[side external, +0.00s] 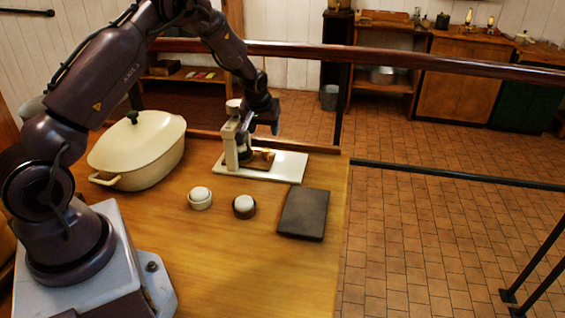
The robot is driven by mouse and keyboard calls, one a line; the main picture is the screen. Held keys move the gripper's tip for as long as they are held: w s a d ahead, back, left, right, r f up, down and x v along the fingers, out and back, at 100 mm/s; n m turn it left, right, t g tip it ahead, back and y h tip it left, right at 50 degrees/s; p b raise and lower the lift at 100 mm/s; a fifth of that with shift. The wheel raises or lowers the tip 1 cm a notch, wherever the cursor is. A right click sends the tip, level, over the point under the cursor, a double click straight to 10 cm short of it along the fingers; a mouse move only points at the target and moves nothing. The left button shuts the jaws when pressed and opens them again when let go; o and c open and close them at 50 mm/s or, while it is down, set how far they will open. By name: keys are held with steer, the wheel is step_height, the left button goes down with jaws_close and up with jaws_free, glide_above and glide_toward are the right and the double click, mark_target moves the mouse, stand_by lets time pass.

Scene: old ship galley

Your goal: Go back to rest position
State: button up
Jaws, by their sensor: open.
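My gripper (262,122) is at the end of my dark arm, over the back part of the wooden table. It is beside a cream upright device (230,147) that stands on a white board (286,167). A small brownish piece (262,160) sits on the board below the gripper. I cannot tell whether the gripper touches the device or that piece. The fingers are small and partly lost against the device, and I see nothing clearly held between them.
A cream lidded pot (137,150) stands at the table's left. Two small round pots with white tops, a pale one (200,198) and a dark one (244,207), stand in front of the board. A dark flat slab (304,214) lies near the right edge. The table's front is clear.

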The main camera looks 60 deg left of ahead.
steer(key=s+d+r+m+t+h, duration=0.1)
steer(key=s+d+r, duration=0.2)
steer(key=d+r, duration=0.3)
steer(key=s+d+r+m, duration=0.2)
steer(key=s+d+r, duration=0.15)
steer(key=r, duration=0.35)
steer(key=s+d+r+m+t+h, duration=0.1)
steer(key=s+d+r, duration=0.1)
steer(key=d+r, duration=0.4)
steer(key=s+d+r+m, duration=0.2)
steer(key=s+d, duration=0.2)
steer(key=s, duration=0.5)
steer(key=s+d+r+m+h, duration=0.1)
steer(key=s+d+r+m, duration=0.2)
steer(key=s, duration=0.7)
steer(key=shift+d, duration=0.95)
